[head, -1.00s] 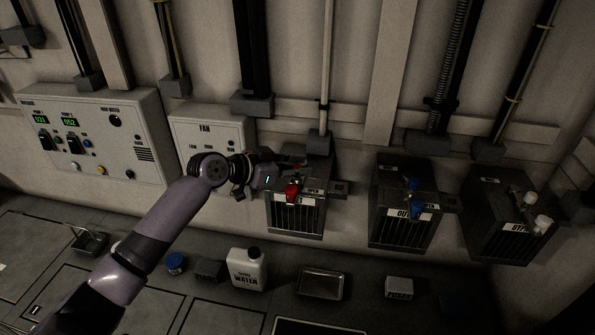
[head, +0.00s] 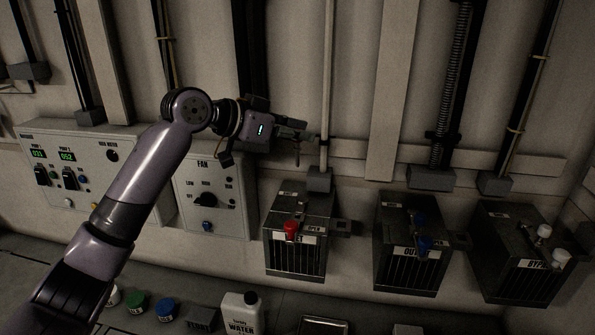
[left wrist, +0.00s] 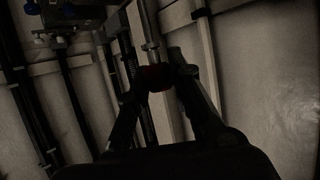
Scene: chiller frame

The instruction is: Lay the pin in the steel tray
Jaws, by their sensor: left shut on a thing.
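My left gripper (head: 300,130) is raised in front of the wall, above the box with the red valve handle. In the left wrist view its fingers (left wrist: 158,76) are shut on a dark red piece, the pin (left wrist: 155,78). A thin dark part of the pin (head: 297,155) seems to hang below the fingers in the head view; most of it is hidden or too dark to tell. The steel tray (head: 324,322) lies on the surface below, cut off by the bottom edge of the view. My right gripper is not in view.
The box with the red handle (head: 298,258) stands below the gripper, with two similar boxes, one with blue handles (head: 408,265) and one with white knobs (head: 520,275), to its right. A fan panel (head: 208,215) is left. A water jug (head: 241,318) stands beside the tray.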

